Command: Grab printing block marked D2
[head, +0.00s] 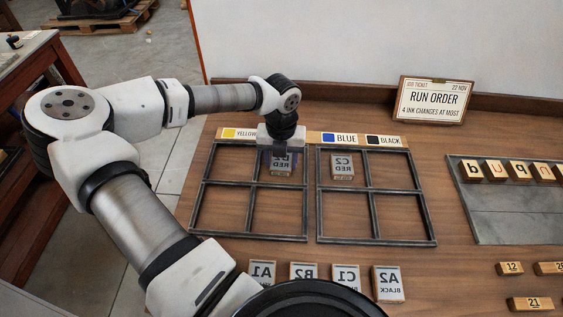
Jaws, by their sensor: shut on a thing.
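The printing block D2 (281,167) has a pale face with mirrored lettering reading D2 RED. It is in the upper right compartment of the left frame (248,237). My gripper (280,150) is above it, shut on the block's upper part. The fingers and wrist hide part of the block. I cannot tell whether the block touches the table.
Block C2 (342,167) sits in the right frame's upper left compartment. Blocks A1 (262,272), B2 (303,272), C1 (345,274) and A2 (387,280) line the front. A run order card (433,101) stands behind. A tray (503,225) with letter blocks is at right.

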